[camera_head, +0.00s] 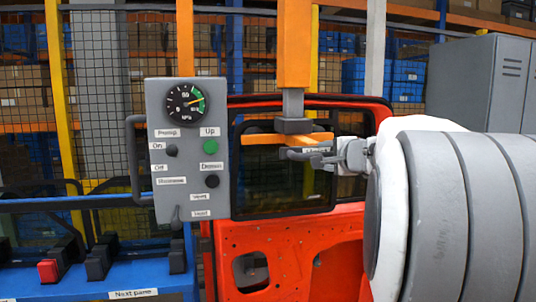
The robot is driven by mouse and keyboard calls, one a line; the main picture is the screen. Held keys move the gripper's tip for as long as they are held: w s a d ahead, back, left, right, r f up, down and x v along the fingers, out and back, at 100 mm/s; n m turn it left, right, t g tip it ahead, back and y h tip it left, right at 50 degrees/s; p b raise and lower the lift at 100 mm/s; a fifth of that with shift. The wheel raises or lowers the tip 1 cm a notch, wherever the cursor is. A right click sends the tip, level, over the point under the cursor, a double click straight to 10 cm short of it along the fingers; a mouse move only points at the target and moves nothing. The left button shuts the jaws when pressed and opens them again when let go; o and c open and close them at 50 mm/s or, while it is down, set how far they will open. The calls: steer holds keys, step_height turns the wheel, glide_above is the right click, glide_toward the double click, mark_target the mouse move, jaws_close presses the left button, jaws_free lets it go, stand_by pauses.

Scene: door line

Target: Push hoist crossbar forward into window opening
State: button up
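The hoist crossbar (262,139) is a short orange bar under a dark grey block (293,125), which hangs from an orange vertical column (294,45). It shows in front of the window opening (285,185) of a red-orange door (300,260); I cannot tell whether it is inside the opening. My gripper (300,155) is at the right end of the crossbar, just below and in front of it. Its grey fingers point left. I cannot tell whether they touch the bar or how far apart they are.
A grey control box (185,130) with a gauge, labelled buttons and a side handle stands left of the door. A blue rail (95,290) with black and red clamps is at lower left. Grey lockers (485,85) stand at right. Mesh fencing and shelves of boxes are behind.

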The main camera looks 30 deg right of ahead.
steer(key=shift+w, duration=0.3)
jaws_close()
stand_by(1.4)
